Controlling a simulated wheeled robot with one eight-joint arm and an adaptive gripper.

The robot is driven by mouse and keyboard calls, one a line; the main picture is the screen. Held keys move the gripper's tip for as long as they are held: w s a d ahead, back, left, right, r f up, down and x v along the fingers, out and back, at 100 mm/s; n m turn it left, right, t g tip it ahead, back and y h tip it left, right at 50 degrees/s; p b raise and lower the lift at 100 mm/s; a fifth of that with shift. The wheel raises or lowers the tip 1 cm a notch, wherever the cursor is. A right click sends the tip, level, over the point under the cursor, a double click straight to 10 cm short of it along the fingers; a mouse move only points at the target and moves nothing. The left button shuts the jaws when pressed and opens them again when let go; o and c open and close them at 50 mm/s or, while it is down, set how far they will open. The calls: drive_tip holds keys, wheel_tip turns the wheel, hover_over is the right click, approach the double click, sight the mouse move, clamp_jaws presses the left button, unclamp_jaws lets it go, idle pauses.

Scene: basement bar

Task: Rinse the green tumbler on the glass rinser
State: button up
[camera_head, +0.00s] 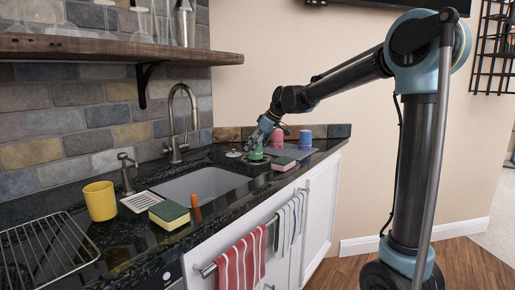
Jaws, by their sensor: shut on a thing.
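The green tumbler (257,153) is beyond the right far corner of the sink, small in the head view. My gripper (262,143) comes down on it from above and is shut on it, covering its upper part. A dark round patch shows at the tumbler's foot; I cannot tell whether the tumbler touches it or is held just above. A small pale round fitting (233,154) lies on the counter just left of the tumbler. I cannot tell for sure which of these is the glass rinser.
A pink tumbler (278,138) and a blue tumbler (305,138) stand right of my gripper. The sink (200,184), tall faucet (177,125), yellow cup (100,201), green-topped sponge (169,215) and wire rack (45,250) are left.

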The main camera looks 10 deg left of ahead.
drive_tip(key=shift+r, duration=3.45)
